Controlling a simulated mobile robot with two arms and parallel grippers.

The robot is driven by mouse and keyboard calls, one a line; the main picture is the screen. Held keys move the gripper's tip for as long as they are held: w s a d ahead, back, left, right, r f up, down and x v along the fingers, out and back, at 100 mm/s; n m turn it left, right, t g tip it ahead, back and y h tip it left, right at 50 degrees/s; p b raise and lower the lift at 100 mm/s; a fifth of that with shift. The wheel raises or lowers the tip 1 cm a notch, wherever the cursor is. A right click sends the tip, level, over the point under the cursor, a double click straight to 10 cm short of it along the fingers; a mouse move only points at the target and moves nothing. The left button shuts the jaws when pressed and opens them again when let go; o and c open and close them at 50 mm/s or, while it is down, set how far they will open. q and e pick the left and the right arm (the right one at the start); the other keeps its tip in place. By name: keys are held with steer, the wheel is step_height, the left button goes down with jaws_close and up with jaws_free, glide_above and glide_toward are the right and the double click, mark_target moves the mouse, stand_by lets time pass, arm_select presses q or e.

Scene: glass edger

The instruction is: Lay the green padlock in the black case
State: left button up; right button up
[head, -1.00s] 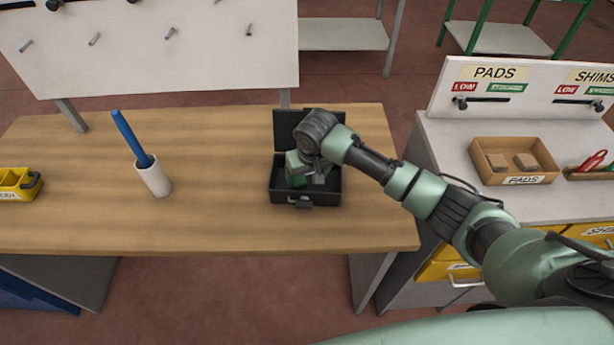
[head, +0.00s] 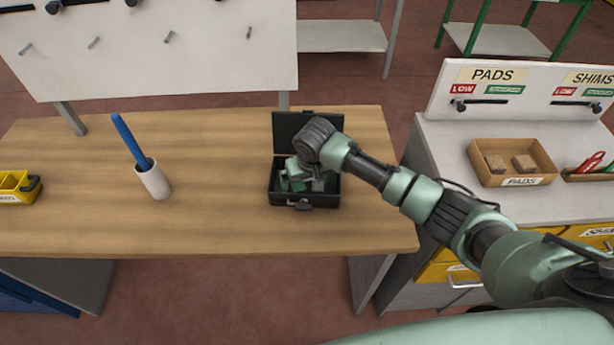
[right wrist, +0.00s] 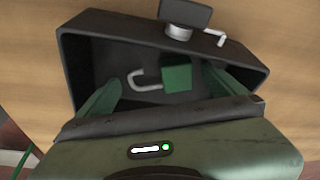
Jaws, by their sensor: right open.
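The black case (head: 275,192) stands on the wooden table with its lid raised at the back. The green padlock (right wrist: 177,73) with its grey shackle (right wrist: 146,79) lies on its side inside the case in the right wrist view. In the head view my arm and gripper mostly hide it. My right gripper (head: 308,182) is over and partly inside the case. Its green fingers are spread wide in the right wrist view (right wrist: 160,88), one to each side of the padlock and apart from it. My left gripper is in neither view.
A white cup (head: 154,181) holding a blue stick stands left of the case. A yellow bin (head: 17,186) sits at the table's left end. A cardboard tray of pads (head: 512,162) is on the counter at right. The table between cup and case is clear.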

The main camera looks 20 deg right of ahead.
steer(key=b+v, duration=0.2)
steer(key=v, duration=1)
steer(key=shift+s, duration=0.1)
